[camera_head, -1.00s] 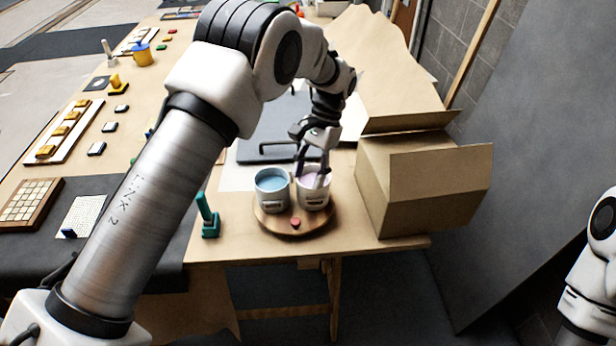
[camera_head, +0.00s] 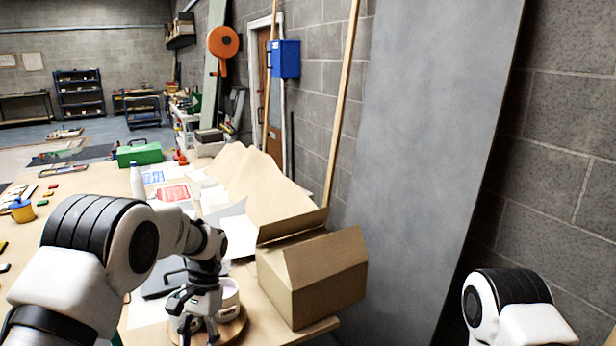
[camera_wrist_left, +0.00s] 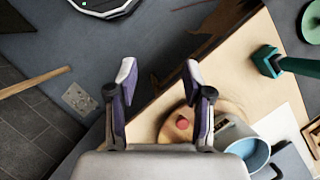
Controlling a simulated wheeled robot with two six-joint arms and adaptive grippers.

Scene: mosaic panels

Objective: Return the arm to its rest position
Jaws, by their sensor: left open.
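My left arm comes in from the left in the head view, with my left gripper (camera_head: 196,328) low over the round wooden board (camera_head: 237,328) at the table's end. A white cup (camera_head: 230,298) stands on the board, partly hidden by the gripper. In the left wrist view my left gripper (camera_wrist_left: 158,82) is open and empty, its two fingers apart with purplish inner sides. Beyond them are a red knob (camera_wrist_left: 182,122) on the board and a cup of light blue liquid (camera_wrist_left: 250,152). Part of my right arm (camera_head: 505,308) shows at lower right; its gripper is out of view.
An open cardboard box (camera_head: 315,285) stands right of the board, near my left wrist. A teal upright tool (camera_wrist_left: 268,62) stands on the table in the wrist view. A large grey panel (camera_head: 430,150) leans at the right. A green toolbox (camera_head: 140,153) and white bottle (camera_head: 137,180) are farther back.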

